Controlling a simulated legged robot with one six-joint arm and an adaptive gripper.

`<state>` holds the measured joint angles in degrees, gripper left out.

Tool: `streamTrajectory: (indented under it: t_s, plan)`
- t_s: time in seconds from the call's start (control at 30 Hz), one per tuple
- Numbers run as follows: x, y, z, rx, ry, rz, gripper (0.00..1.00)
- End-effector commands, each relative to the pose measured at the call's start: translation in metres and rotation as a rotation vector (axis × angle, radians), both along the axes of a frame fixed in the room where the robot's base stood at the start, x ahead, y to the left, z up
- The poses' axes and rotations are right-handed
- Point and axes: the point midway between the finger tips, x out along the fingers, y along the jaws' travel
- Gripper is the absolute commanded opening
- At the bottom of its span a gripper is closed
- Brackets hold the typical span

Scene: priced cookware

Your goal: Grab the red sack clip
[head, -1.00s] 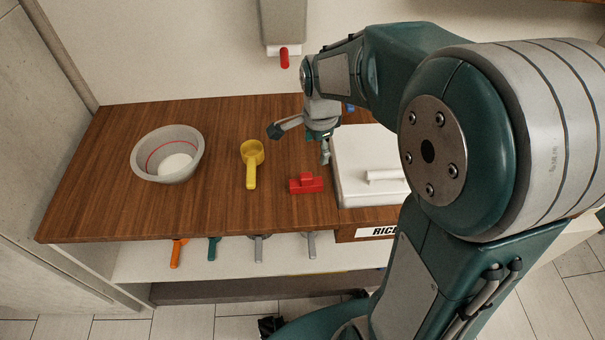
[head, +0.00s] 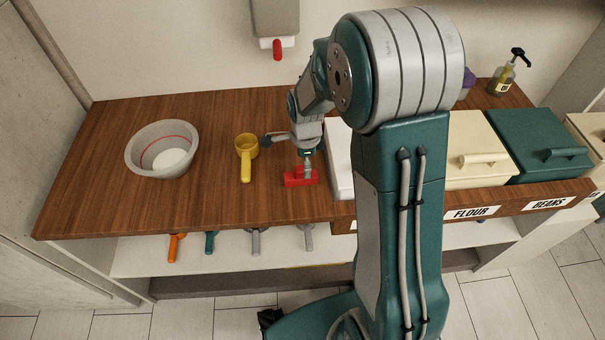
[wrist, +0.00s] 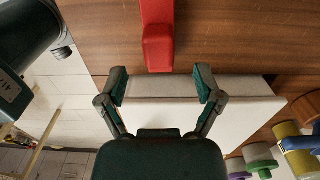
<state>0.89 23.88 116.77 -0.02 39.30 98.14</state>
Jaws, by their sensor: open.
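The red sack clip (head: 300,178) lies on the wooden counter, just left of the white lidded bin. In the wrist view the red clip (wrist: 158,40) shows at the top centre, ahead of the fingertips and between their lines. My gripper (head: 288,146) is above and slightly behind the clip in the head view, its fingers spread. In the wrist view my gripper (wrist: 160,84) is open and empty, with both fingers apart. I cannot tell from the head view whether a finger touches the clip.
A yellow scoop (head: 246,160) lies left of the clip, and a grey bowl (head: 133,160) stands farther left. The white bin (head: 340,160) is close on the right. FLOUR (head: 476,150) and BEANS (head: 545,140) bins stand beyond. Several scoops hang below the counter's front edge.

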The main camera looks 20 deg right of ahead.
Motion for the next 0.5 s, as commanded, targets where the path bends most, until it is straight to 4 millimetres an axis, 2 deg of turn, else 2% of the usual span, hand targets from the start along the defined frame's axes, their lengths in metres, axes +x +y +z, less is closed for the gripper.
streamTrajectory:
  t_s: [0.1,0.2,0.5]
  plan:
    - [0.0,0.0,-0.021,0.0,0.005,0.001,0.84]
    - [0.001,0.0,-0.033,0.0,0.003,0.0,0.84]
    - [0.001,-0.001,-0.039,0.001,0.0,0.0,0.84]
